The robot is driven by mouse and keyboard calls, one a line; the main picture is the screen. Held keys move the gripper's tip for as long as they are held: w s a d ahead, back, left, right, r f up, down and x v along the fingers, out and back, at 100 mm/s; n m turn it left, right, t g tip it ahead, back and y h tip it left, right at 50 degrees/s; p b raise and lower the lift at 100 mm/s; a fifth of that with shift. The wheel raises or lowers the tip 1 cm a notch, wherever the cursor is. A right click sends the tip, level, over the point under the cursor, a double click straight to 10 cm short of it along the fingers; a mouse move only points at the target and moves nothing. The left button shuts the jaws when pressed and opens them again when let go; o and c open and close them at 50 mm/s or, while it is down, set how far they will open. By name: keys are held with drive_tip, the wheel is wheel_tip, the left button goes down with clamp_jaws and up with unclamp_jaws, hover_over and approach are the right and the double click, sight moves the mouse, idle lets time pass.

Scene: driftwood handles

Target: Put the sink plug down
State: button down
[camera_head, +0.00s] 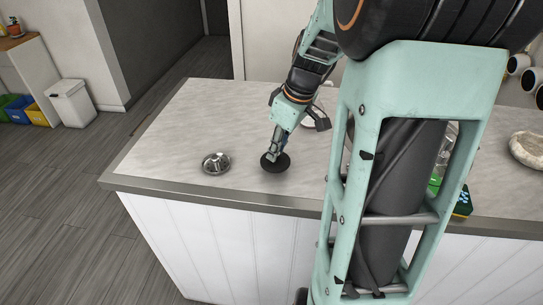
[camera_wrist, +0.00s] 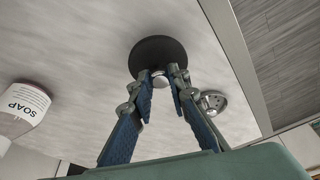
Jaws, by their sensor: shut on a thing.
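The sink plug is a black round disc (camera_head: 281,164) with a small silver knob, near the front edge of the pale counter (camera_head: 180,120). My gripper (camera_head: 271,154) points down at it from above. In the wrist view the two blue-padded fingers (camera_wrist: 160,78) close around the knob of the black plug (camera_wrist: 158,52). The plug looks level and at or just above the counter; I cannot tell if it touches. The gripper partly hides the disc in the head view.
A silver metal dish-like piece (camera_head: 216,163) sits left of the plug and also shows in the wrist view (camera_wrist: 212,101). A soap bottle (camera_wrist: 22,108) stands on the counter. A pale bowl (camera_head: 528,150) is at far right. The counter's left part is clear.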

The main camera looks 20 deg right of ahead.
sight(287, 165)
drive_tip(key=shift+f+b, duration=0.4)
drive_tip(key=shift+f, duration=0.8)
drive_tip(key=shift+f, duration=0.15)
drive_tip(key=c, duration=1.8)
unclamp_jaws()
drive_tip(key=shift+c, duration=0.2)
drive_tip(key=v, duration=1.2)
drive_tip(key=shift+p, duration=0.35)
drive_tip(key=shift+a, duration=0.1)
